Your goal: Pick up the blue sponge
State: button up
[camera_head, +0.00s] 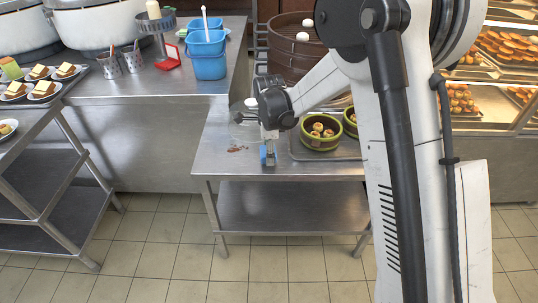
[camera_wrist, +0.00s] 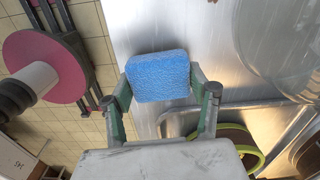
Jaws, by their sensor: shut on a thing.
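The blue sponge (camera_wrist: 158,77) sits between the two fingers of my gripper (camera_wrist: 160,92) in the wrist view. Both fingers touch its sides, so the gripper is shut on it. In the head view the sponge (camera_head: 267,154) shows as a small blue block below my gripper (camera_head: 268,140), near the front left part of the steel table (camera_head: 215,160). I cannot tell whether the sponge touches the tabletop or is just above it.
A tray (camera_head: 345,151) with green bowls of food (camera_head: 320,133) stands right of the sponge. Brown crumbs (camera_head: 237,149) lie to its left. Blue buckets (camera_head: 207,62) stand on the back counter. A dark steamer (camera_head: 290,50) is behind.

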jog(key=r, duration=0.2)
jog(key=s+a+r, duration=0.1)
jog(key=shift+r+p, duration=0.15)
jog(key=shift+p, duration=0.2)
jog(key=s+a+r+p, duration=0.1)
jog(key=s+a+r, duration=0.5)
jog(key=a, duration=0.2)
jog(key=shift+s+a, duration=0.1)
